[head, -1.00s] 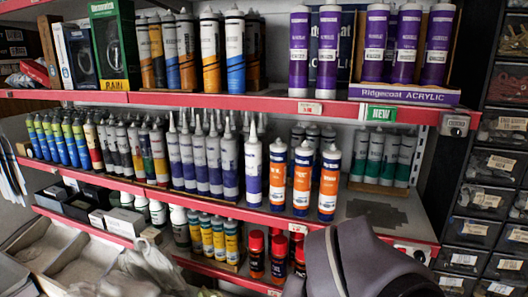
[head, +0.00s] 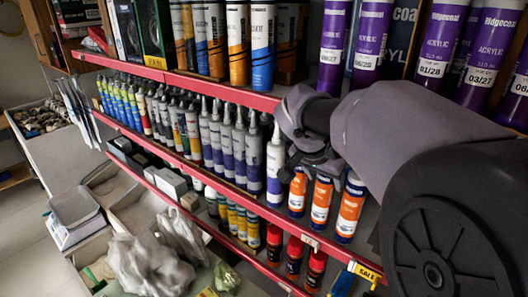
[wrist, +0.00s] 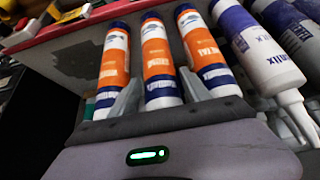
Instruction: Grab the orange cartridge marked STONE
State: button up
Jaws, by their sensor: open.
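Three white cartridges with orange bands and blue bottoms stand in a row on the middle shelf: left (head: 297,192), middle (head: 320,204), right (head: 350,213) in the head view. I cannot read which one says STONE. The wrist view shows the same row, with the middle cartridge (wrist: 157,56) between an outer one on the left (wrist: 114,62) and one on the right (wrist: 203,48). Contact cannot be told. In the head view my arm covers the cartridges' tops.
White-and-purple nozzle cartridges (head: 275,165) stand close beside the orange row; they also show in the wrist view (wrist: 258,48). Purple acrylic cartridges (head: 430,50) fill the shelf above. Red-capped bottles (head: 294,257) stand below. A red shelf edge (head: 215,180) runs along the front.

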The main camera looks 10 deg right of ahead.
jog(key=w+d+f, duration=0.2)
jog(key=shift+d+f+b, duration=0.15)
jog(key=shift+f+b, duration=0.2)
jog(key=shift+f, duration=0.05)
jog(key=shift+s+r, duration=0.1)
jog(key=shift+s, duration=0.05)
grip_shut()
